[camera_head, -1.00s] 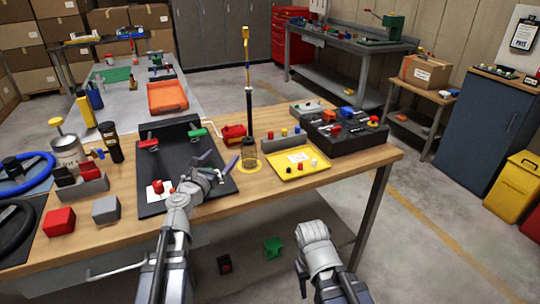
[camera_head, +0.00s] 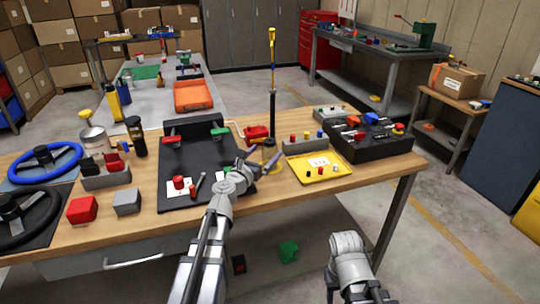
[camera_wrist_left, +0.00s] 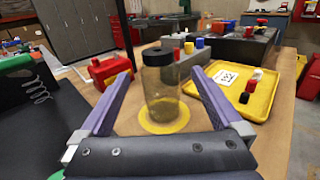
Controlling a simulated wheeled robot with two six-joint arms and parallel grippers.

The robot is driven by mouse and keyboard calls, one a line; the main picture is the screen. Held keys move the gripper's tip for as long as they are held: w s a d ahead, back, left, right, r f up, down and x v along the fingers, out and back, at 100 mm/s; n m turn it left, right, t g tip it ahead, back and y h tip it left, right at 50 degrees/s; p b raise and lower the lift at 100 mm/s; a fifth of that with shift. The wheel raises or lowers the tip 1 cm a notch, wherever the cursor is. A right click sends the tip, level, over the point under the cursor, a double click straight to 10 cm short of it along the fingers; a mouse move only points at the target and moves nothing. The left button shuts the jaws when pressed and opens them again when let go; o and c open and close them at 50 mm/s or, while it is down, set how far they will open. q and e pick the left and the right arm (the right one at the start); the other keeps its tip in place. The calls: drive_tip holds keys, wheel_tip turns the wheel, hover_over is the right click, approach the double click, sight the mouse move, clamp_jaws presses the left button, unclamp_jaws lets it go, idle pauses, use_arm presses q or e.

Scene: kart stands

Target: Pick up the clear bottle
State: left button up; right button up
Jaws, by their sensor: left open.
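The clear bottle (camera_wrist_left: 162,98) stands upright on a yellow disc (camera_wrist_left: 158,126) on the wooden bench. It is see-through, with a black cap. In the head view the bottle (camera_head: 269,149) is partly hidden behind my left gripper (camera_head: 262,164). My left gripper is open and empty. In the left wrist view its two purple fingers (camera_wrist_left: 161,75) point towards the bottle, one on each side, with gaps showing between them and it. The bottle appears just ahead of or between the fingertips; exact depth is hard to tell. My right arm is low at the front, its fingers not visible.
A red container (camera_wrist_left: 108,70) stands left of the bottle, and a yellow tray (camera_wrist_left: 262,100) lies to its right. A grey block with coloured pegs (camera_head: 304,146) is behind the tray. A black board (camera_head: 172,160) lies left. A tall yellow-handled tool (camera_head: 272,80) stands behind the bottle.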

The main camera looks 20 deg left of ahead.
sight(266, 151)
use_arm(q)
drive_tip(key=x, duration=0.4)
drive_tip(key=shift+w, duration=0.15)
drive_tip(key=c, duration=1.4)
